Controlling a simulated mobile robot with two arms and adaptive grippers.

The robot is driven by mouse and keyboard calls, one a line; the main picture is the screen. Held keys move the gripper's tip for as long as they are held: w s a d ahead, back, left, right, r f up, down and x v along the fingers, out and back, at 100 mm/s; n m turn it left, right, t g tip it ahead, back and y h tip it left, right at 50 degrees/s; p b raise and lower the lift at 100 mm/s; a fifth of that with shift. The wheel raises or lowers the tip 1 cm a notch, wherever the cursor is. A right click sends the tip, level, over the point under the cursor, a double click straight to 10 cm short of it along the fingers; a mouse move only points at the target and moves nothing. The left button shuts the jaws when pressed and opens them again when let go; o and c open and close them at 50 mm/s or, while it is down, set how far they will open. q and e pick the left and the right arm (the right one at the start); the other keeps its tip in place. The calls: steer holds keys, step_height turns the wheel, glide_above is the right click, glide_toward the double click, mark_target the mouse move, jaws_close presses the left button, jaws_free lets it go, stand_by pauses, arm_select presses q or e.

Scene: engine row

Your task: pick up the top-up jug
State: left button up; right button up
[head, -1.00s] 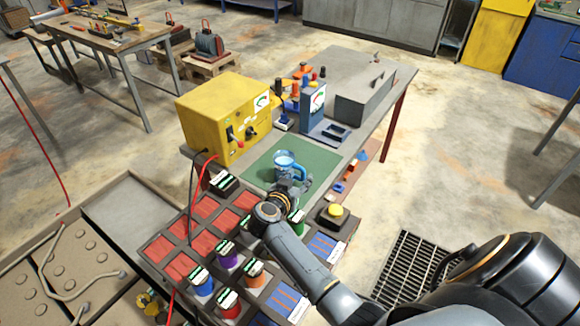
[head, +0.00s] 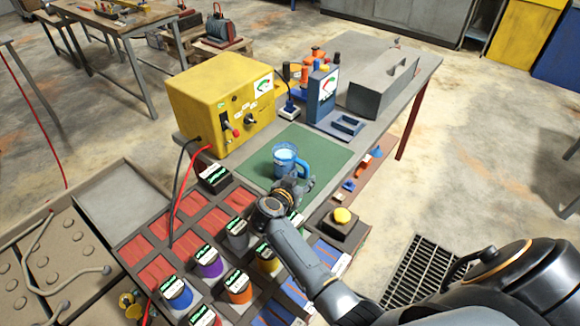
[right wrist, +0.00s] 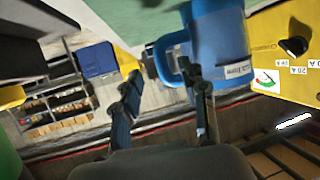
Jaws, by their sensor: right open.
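The top-up jug (head: 284,157) is a blue cup-like jug with a pale inside and a blue handle on its right. It stands upright on the green mat (head: 325,150) on the bench. My right gripper (head: 299,186) is just in front of the jug, close to the handle side. In the right wrist view the jug's blue body (right wrist: 222,40) is at the top, with a pale label. There my right gripper (right wrist: 160,78) is open, with the handle at or between the fingertips; I cannot tell if they touch. My left gripper is not in view.
A yellow meter box (head: 220,105) stands behind left of the jug. A blue meter stand (head: 322,95) and a grey box (head: 380,85) stand behind right. In front is a rack of labelled battery-like cells (head: 208,262); a yellow button (head: 342,216) is at right.

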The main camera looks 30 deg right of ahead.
mark_target(305, 173)
steer(key=shift+w+d+f, duration=0.15)
steer(key=shift+w+d, duration=0.3)
steer(key=shift+d, duration=0.1)
steer(key=x, duration=0.4)
steer(key=shift+w+a+f, duration=0.1)
steer(key=shift+a, duration=0.1)
steer(key=shift+c, duration=0.7)
jaws_close()
